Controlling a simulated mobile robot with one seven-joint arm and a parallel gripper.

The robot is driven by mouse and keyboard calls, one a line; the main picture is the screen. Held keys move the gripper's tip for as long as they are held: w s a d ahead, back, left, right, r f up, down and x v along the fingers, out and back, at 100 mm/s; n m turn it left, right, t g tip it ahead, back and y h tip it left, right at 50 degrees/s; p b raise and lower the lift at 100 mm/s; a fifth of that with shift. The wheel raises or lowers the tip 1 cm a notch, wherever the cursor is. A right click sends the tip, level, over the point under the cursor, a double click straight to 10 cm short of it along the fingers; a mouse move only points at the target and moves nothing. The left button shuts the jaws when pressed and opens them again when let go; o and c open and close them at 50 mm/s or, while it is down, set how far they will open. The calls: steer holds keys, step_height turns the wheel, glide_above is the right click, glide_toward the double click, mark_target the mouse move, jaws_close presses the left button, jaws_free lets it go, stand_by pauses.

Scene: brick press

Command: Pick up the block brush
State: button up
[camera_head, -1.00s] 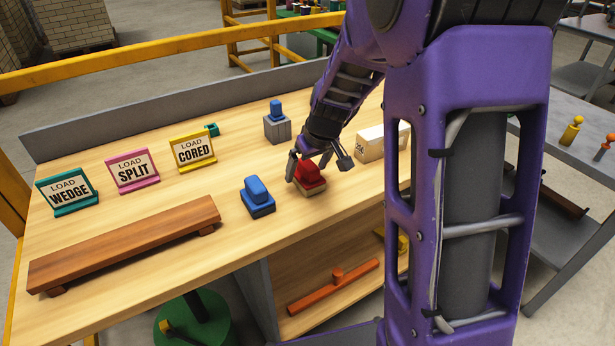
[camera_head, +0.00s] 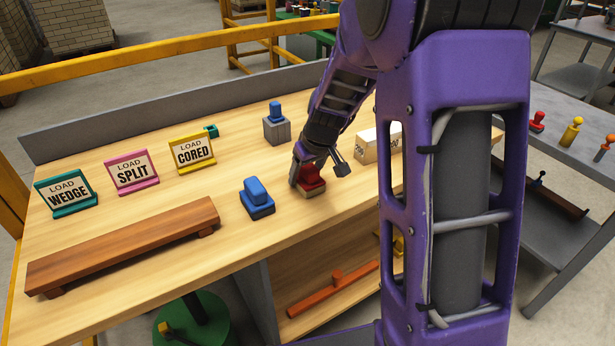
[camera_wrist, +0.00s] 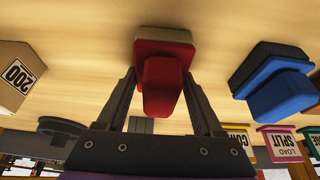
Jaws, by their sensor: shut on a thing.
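A red block brush (camera_head: 312,181) with a raised red handle and a tan base sits on the wooden bench, right of the middle. In the wrist view the red brush (camera_wrist: 160,52) lies between my two fingers, its handle toward the camera. My gripper (camera_head: 317,172) is over it and shut on its red handle. The tan base appears to rest on the bench. A similar blue brush (camera_head: 257,200) with a dark base stands to its left; it also shows in the wrist view (camera_wrist: 275,85).
Signs for wedge (camera_head: 67,193), split (camera_head: 132,172) and cored (camera_head: 192,154) stand at left. A long wooden piece (camera_head: 125,245) lies in front of them. A grey block with a blue top (camera_head: 277,130) is behind the gripper, and a pale box (camera_head: 372,143) is to its right.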

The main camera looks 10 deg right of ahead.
step_height(320, 180, up, 10)
steer(key=shift+p, duration=0.95)
steer(key=o, duration=0.9)
steer(key=c, duration=0.7)
steer(key=shift+o, duration=0.2)
